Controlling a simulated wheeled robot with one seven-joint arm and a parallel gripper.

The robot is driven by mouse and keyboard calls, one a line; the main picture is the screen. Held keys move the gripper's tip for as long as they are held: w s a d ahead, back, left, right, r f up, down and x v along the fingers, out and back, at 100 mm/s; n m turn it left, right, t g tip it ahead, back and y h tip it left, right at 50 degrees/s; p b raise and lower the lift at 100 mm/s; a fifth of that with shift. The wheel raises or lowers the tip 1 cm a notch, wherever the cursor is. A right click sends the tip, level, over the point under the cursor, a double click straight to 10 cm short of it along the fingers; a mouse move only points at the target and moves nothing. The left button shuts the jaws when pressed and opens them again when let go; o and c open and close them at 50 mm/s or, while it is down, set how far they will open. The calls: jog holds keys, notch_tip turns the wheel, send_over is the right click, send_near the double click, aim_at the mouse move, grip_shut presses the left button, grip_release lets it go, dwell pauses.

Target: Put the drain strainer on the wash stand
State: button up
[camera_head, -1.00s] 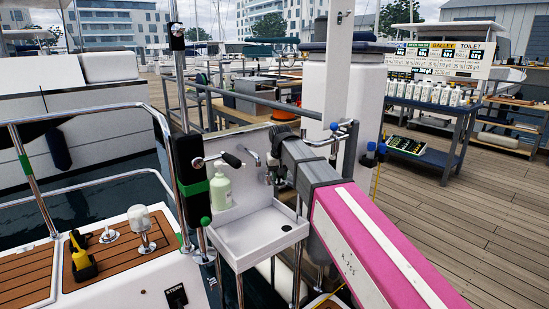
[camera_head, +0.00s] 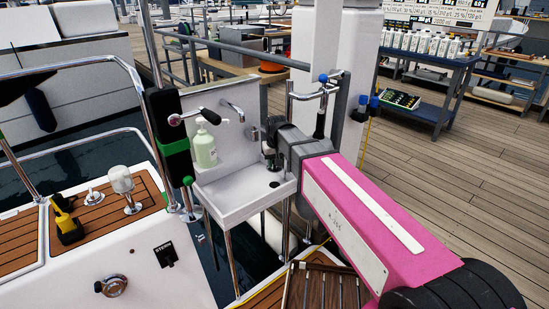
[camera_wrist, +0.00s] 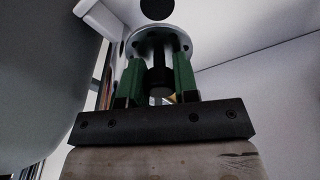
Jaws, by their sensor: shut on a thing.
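The wash stand (camera_head: 225,205) is a white basin with a tall back panel and thin metal legs; its dark drain hole (camera_head: 274,184) shows near the right side. My gripper (camera_wrist: 158,72) has green fingers shut on the drain strainer (camera_wrist: 160,38), a round grey metal disc with a black stem between the fingers. A dark round opening, apparently the drain hole (camera_wrist: 157,8), lies just beyond the disc in the wrist view. In the head view my gripper (camera_head: 270,155) is over the basin's back right corner, partly hidden by my arm; the strainer is not clear there.
A pale green soap bottle (camera_head: 204,148) stands in the basin's back left corner. A blue-handled post (camera_head: 322,100) and a white pillar stand close behind my arm. A boat deck (camera_head: 95,215) is at left.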

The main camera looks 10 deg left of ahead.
aim_at(274, 184)
jog(key=shift+f, duration=0.15)
jog(key=shift+f, duration=3.95)
jog(key=shift+f, duration=0.4)
jog(key=o, duration=1.3)
jog(key=shift+r, duration=0.15)
